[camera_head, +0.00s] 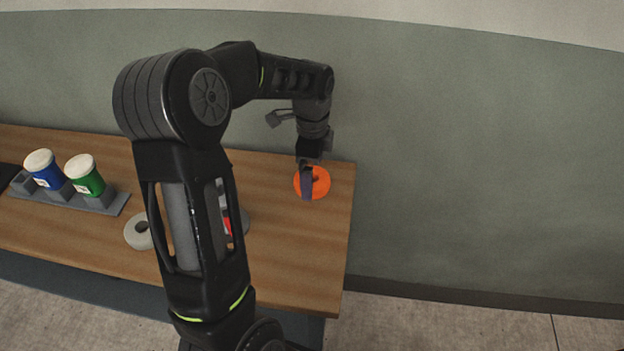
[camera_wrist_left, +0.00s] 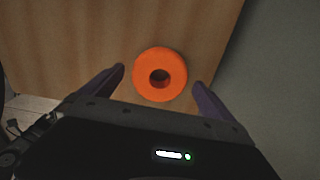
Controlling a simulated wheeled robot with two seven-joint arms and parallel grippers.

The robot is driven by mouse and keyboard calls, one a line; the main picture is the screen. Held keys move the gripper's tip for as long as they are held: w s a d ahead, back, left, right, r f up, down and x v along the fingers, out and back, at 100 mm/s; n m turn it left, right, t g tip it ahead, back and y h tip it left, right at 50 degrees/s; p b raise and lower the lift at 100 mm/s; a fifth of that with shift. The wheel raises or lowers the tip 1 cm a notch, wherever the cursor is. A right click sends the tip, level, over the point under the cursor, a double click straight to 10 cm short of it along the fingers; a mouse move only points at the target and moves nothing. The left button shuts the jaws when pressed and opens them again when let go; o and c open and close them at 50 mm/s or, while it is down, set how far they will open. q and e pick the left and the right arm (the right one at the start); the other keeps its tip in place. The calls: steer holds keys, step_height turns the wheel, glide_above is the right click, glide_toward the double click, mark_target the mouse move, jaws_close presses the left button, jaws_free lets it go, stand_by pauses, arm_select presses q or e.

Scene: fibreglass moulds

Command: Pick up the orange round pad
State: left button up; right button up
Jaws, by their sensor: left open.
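The orange round pad (camera_head: 321,184) is a flat ring with a hole in its middle. It lies on the wooden table near the right end. My left gripper (camera_head: 307,185) reaches down from above and partly covers the pad in the head view. In the left wrist view the pad (camera_wrist_left: 159,74) lies between and beyond the two fingertips of my left gripper (camera_wrist_left: 160,77), which are spread apart. The gripper is open and empty. I cannot tell its exact height over the pad. My right gripper is not in view.
A grey-white ring (camera_head: 138,232) lies further left on the table (camera_head: 290,262). A blue cup (camera_head: 44,170) and a green cup (camera_head: 86,176) with white lids stand in a grey holder. A partly hidden red and grey thing (camera_head: 240,222) sits behind my arm. A wall runs behind the table.

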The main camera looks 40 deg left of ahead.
arm_select(q)
step_height(320, 180, down, 2)
steer(key=shift+f, duration=0.1)
steer(key=shift+c, duration=0.5)
steer(key=c, duration=1.3)
steer(key=shift+c, duration=0.2)
steer(key=shift+r, duration=0.2)
step_height(320, 180, up, 10)
steer(key=shift+b, duration=0.4)
steer(key=shift+f, duration=0.1)
